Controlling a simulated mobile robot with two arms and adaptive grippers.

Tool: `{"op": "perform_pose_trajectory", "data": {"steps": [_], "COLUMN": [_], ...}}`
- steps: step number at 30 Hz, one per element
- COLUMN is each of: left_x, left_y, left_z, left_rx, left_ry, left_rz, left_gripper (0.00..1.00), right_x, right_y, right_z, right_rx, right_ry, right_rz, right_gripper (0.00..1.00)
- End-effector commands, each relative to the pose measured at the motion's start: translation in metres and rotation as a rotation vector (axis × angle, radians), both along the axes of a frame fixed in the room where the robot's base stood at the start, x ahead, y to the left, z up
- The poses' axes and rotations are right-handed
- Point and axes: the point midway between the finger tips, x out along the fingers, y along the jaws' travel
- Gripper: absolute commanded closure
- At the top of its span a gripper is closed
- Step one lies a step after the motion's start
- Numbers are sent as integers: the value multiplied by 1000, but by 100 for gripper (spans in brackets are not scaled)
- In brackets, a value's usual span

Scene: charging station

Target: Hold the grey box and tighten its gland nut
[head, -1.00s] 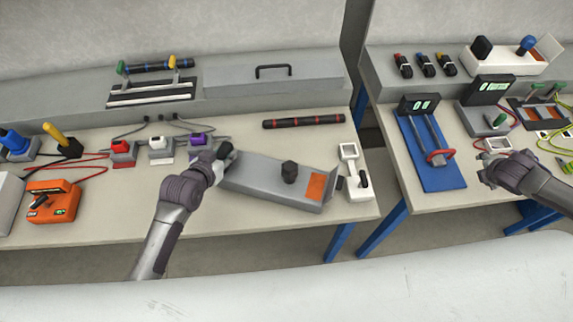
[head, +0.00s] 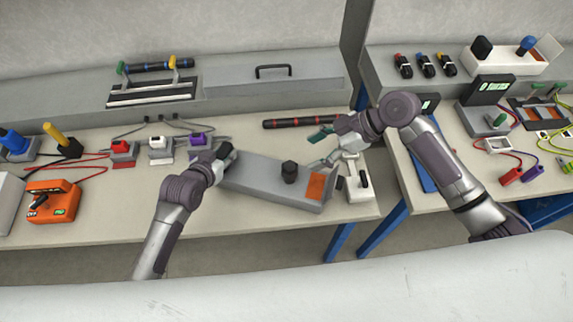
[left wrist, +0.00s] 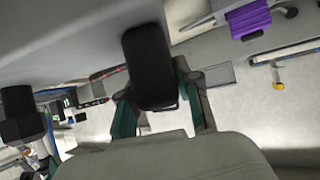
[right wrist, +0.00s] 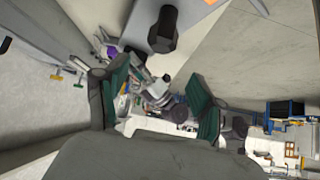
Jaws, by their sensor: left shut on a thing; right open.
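The grey box (head: 255,182) lies on the left bench, with an orange patch (head: 317,187) at its right end. Its black gland nut (head: 289,172) stands up from the top; the nut also shows in the left wrist view (left wrist: 20,115) and the right wrist view (right wrist: 163,28). My left gripper (head: 224,154) is shut on a black grip (left wrist: 150,65) at the box's left end. My right gripper (head: 322,148) is open and empty, above and behind the box's right end, to the right of the nut and apart from it.
A black bar with red bands (head: 285,123) lies behind. Red, white and purple plugs (head: 197,140) stand left of it. A gap separates the benches.

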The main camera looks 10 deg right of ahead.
Motion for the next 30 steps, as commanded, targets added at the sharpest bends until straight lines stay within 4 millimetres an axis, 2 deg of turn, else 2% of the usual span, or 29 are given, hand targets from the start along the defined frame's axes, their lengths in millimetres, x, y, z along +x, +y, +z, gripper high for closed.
{"op": "perform_pose_trajectory", "data": {"steps": [9, 15, 28, 30], "left_x": [0, 0, 0, 0], "left_y": [0, 0, 0, 0], "left_z": [0, 0, 0, 0], "left_rx": [1, 1, 1, 1], "left_ry": [0, 0, 1, 1], "left_rz": [-1, -1, -1, -1], "left_gripper": [95, 95, 95, 95], "right_x": [5, 7, 8, 8], "right_y": [45, 64, 71, 71], "right_z": [-46, -66, -74, -74], "right_rx": [0, -2, -3, -3], "right_ry": [3, 2, 0, 0], "right_rz": [-1, -3, -2, -2], "right_gripper": [32, 32, 32, 42]}}
